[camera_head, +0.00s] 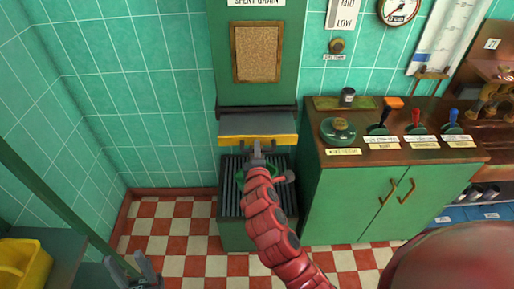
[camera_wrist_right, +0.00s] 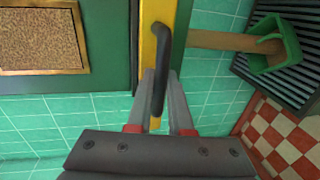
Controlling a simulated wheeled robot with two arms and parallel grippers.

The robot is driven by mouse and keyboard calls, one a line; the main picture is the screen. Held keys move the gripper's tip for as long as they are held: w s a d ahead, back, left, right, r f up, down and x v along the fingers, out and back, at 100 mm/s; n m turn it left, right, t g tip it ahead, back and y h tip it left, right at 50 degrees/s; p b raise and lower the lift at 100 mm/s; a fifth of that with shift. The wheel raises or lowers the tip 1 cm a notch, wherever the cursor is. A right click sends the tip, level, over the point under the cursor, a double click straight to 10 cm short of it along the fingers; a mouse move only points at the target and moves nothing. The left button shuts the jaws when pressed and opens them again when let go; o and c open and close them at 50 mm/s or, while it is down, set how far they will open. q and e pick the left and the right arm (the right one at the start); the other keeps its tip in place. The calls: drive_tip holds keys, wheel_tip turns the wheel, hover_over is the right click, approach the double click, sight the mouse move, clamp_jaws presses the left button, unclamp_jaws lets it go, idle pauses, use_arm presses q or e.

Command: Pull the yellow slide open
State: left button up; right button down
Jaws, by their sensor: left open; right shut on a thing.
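The yellow slide (camera_head: 285,139) is a flat plate with a yellow front edge, under the green spent grain chute. In the right wrist view its yellow edge (camera_wrist_right: 147,60) runs up and down, with a dark bar handle (camera_wrist_right: 159,40) on it. My right gripper (camera_head: 258,147) is at the slide's front; in the wrist view its fingers (camera_wrist_right: 163,80) lie on both sides of the handle, shut on it. My left gripper (camera_head: 134,268) is open and empty at the lower left, far from the slide.
Below the slide stands a green bin with a slatted top (camera_head: 230,200), and a green scoop (camera_wrist_right: 272,45) lies on it. A green cabinet (camera_head: 350,205) with levers on top stands close on the right. A yellow tub (camera_head: 25,265) is at the lower left.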

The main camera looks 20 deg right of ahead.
drive_tip(key=shift+s, duration=0.1)
drive_tip(key=c, duration=0.8)
unclamp_jaws()
drive_tip(key=shift+c, duration=0.2)
drive_tip(key=p+v, duration=0.7)
drive_tip(key=v, duration=1)
drive_tip(key=shift+p, duration=0.4)
drive_tip(key=shift+s+a, duration=0.1)
